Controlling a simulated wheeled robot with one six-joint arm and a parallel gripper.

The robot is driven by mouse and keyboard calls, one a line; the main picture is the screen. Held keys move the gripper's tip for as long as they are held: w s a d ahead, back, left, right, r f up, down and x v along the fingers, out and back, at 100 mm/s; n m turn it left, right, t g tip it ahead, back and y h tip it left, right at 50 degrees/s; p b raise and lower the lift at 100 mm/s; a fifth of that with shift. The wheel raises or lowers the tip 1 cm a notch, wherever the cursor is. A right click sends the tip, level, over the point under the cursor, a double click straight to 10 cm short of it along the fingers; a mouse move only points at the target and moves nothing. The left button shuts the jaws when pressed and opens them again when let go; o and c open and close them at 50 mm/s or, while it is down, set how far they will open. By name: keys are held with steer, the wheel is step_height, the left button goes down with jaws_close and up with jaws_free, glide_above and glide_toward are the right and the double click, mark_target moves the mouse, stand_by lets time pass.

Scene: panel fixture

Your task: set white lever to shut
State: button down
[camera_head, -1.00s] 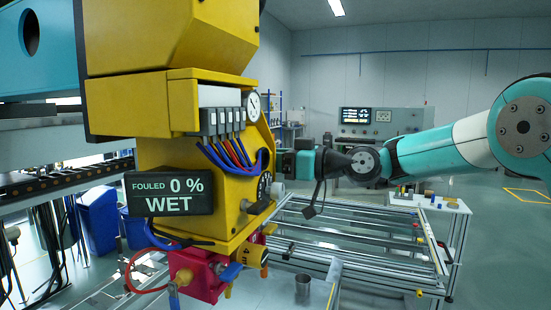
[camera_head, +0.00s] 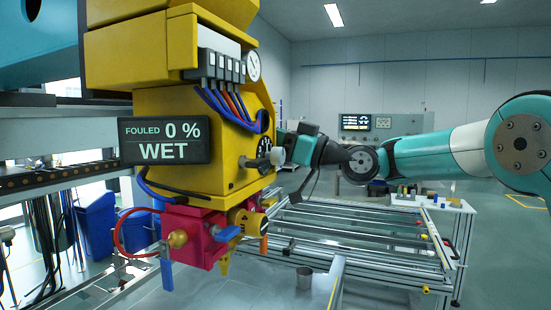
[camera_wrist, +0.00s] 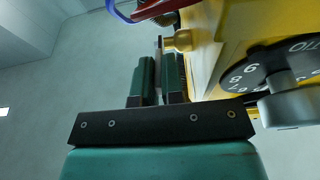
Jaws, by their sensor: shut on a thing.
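The white lever (camera_wrist: 159,45) shows in the wrist view as a thin pale strip between my fingertips, beside a brass-coloured hub (camera_wrist: 180,41) on the yellow panel fixture (camera_wrist: 208,45). My gripper (camera_wrist: 159,70) is shut on it, and the fingers cover most of it. In the head view my gripper (camera_head: 284,142) reaches the right face of the yellow fixture (camera_head: 190,110). I cannot make out the lever there, nor read its setting.
A black numbered dial (camera_wrist: 250,75) with a grey knob (camera_wrist: 292,106) sits close right of my fingers. Red valve block (camera_head: 195,235) with a blue handle (camera_head: 228,233) is below. A display (camera_head: 165,141) reads FOULED 0 %, WET. A metal frame table (camera_head: 365,238) stands behind.

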steer(key=shift+a+f+y+b, duration=0.1)
steer(key=shift+f+y+b, duration=0.45)
steer(key=shift+b, duration=0.45)
steer(key=shift+r+t+b, duration=0.15)
steer(key=shift+t+b, duration=0.15)
steer(key=shift+r, duration=0.15)
steer(key=c, duration=1.2)
jaws_free()
steer(key=shift+c, duration=0.2)
